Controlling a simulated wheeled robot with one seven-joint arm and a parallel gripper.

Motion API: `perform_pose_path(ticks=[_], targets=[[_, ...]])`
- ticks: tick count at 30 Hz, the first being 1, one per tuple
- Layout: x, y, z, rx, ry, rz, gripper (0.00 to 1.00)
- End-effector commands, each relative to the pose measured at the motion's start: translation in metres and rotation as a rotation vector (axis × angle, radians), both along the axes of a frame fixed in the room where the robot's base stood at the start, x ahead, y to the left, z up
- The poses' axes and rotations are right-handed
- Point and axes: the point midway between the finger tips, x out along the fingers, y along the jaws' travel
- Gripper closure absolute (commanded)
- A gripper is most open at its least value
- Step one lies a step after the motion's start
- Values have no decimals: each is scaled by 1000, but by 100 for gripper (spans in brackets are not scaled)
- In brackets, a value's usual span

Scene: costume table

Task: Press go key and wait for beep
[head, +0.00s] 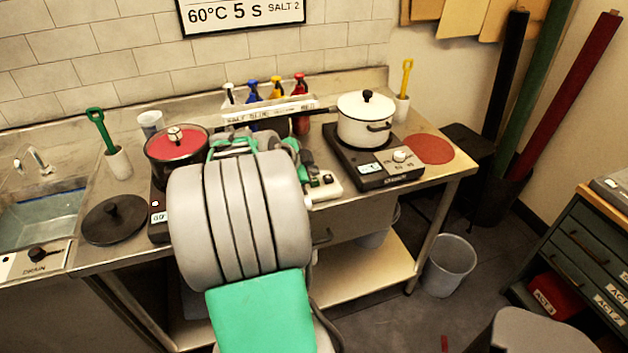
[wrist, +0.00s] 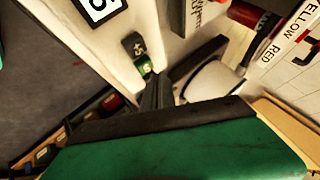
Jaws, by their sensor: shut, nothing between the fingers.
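A white timer-like device (wrist: 135,25) fills the upper left of the wrist view. It has a small display (wrist: 98,8) with a dark digit that looks like 5 or 6, cut off by the frame edge. Its dark "+5" key (wrist: 133,45) sits above a green key (wrist: 146,69), whose lettering is partly hidden. My gripper (wrist: 158,84) is shut and empty, its dark fingertips right by the green key; I cannot tell whether they touch it. In the head view the device (head: 325,188) shows beside my arm, which hides my fingertips.
A red-topped pot (head: 176,144) and a white pot (head: 364,122) stand on hotplates either side of my arm. A black lid (head: 113,217) lies at left, a red round mat (head: 429,149) at right.

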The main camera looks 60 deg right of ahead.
Motion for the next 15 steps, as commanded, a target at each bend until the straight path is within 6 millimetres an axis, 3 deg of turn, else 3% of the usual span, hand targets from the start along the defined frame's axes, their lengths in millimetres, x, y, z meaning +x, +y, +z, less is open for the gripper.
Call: perform_pose_path(ticks=[15], targets=[[0, 0, -9, 0, 0, 0, 100]])
